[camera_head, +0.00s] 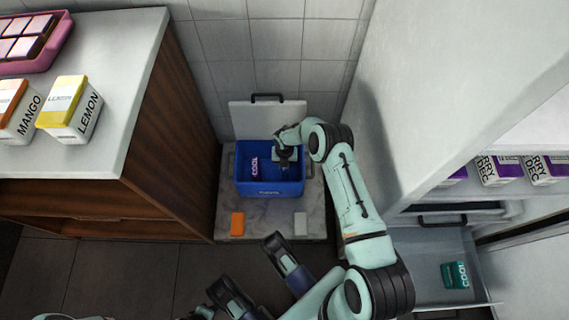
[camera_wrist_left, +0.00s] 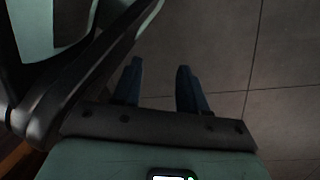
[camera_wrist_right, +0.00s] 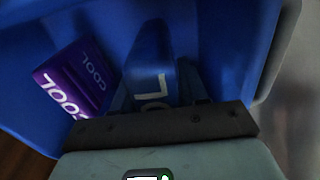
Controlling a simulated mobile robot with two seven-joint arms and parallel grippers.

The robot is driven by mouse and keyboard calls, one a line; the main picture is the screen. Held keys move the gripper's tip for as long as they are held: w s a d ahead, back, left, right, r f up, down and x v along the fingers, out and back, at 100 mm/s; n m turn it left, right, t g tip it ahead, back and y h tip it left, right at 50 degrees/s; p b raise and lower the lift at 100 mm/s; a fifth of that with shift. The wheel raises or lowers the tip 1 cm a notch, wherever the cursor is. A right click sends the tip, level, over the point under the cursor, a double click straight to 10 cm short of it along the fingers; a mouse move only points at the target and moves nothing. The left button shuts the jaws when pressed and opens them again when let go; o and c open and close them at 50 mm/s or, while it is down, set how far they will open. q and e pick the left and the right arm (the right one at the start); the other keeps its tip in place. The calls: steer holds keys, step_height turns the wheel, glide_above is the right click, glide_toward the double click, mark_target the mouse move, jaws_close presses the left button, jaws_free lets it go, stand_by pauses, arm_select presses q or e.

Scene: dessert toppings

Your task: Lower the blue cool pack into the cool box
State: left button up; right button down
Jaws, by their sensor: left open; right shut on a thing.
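The blue cool box (camera_head: 270,189) stands open on a pale marbled stand; its wall also fills much of the right wrist view (camera_wrist_right: 235,45). My right gripper (camera_head: 286,163) reaches down into the box's right part. It is shut on the blue cool pack (camera_wrist_right: 152,62), whose white letters show partly between the fingers. Whether the pack touches the box floor is hidden. A purple cool pack (camera_head: 255,168) lies in the box to the left of my right gripper; it also shows in the right wrist view (camera_wrist_right: 70,85). My left gripper (camera_wrist_left: 160,68) is open and empty above the floor.
The box's white lid (camera_head: 265,117) stands open behind it. An orange block (camera_head: 237,224) and a white block (camera_head: 300,223) sit in front. A teal cool pack (camera_head: 456,275) lies in an open drawer (camera_head: 425,262) at right. A wooden counter (camera_head: 130,100) borders the left.

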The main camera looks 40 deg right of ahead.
steer(key=c, duration=0.5)
jaws_free()
arm_select(q)
steer(key=s+g, duration=0.2)
steer(key=s, duration=0.3)
arm_select(e)
steer(key=shift+r, duration=0.5)
arm_select(q)
steer(key=w+r+t+p, duration=0.3)
steer(key=w+r+p, duration=0.1)
steer(key=w, duration=0.3)
steer(key=shift+w+d, duration=0.2)
steer(key=shift+w, duration=0.05)
arm_select(e)
step_height(320, 180, up, 12)
steer(key=shift+r, duration=0.2)
